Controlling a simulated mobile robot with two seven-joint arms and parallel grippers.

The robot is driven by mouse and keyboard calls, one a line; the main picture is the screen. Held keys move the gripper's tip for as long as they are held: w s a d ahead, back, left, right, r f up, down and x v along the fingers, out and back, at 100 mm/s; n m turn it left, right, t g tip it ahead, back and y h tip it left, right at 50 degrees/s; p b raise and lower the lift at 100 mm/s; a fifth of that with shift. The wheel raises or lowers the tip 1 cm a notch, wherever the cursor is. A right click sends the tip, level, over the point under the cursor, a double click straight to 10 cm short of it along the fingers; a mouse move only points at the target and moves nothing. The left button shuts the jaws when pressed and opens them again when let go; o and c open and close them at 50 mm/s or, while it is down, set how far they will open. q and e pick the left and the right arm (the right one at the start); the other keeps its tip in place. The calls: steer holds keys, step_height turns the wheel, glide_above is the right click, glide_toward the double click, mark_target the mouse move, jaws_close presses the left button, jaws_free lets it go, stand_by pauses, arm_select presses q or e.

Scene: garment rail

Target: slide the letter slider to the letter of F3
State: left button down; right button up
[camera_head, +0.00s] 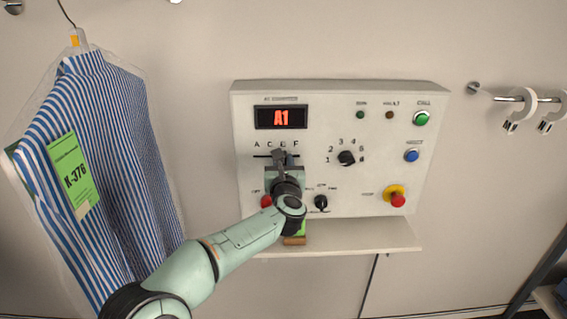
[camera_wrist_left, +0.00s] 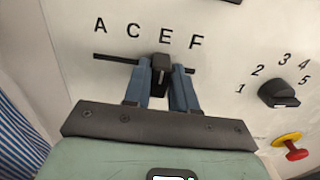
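The black letter slider (camera_wrist_left: 161,64) sits in a dark slot (camera_wrist_left: 112,58) under the letters A, C, E and F, just below E (camera_wrist_left: 165,38). F (camera_wrist_left: 195,41) is to its right, near the slot's right end. My left gripper (camera_wrist_left: 162,75) has its blue fingers on both sides of the slider knob, apparently closed on it. In the head view my left gripper (camera_head: 280,158) covers much of the slot. The display (camera_head: 281,117) on the white panel (camera_head: 320,95) reads A1 in red. The black number dial (camera_head: 346,158) shows right of the slider. My right gripper is not in view.
A red button (camera_head: 266,201), a small black knob (camera_head: 321,203) and a red emergency knob on yellow (camera_head: 397,198) lie low on the panel. Green (camera_head: 421,118) and blue (camera_head: 411,156) buttons are at right. A shelf (camera_head: 350,236) juts out below. A bagged striped shirt (camera_head: 100,150) hangs left.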

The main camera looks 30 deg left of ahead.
mark_target(297, 155)
arm_select(q)
steer(key=w+d, duration=0.2)
steer(key=d, duration=0.1)
steer(key=shift+d, duration=0.25)
steer(key=c, duration=1.1)
jaws_free()
steer(key=shift+c, duration=0.2)
steer(key=shift+o, duration=0.7)
steer(key=shift+w+d, duration=0.1)
steer(key=shift+s, duration=0.35)
steer(key=b+v, duration=0.4)
steer(key=v, duration=0.8)
steer(key=shift+s+d, duration=0.25)
steer(key=shift+s, duration=0.1)
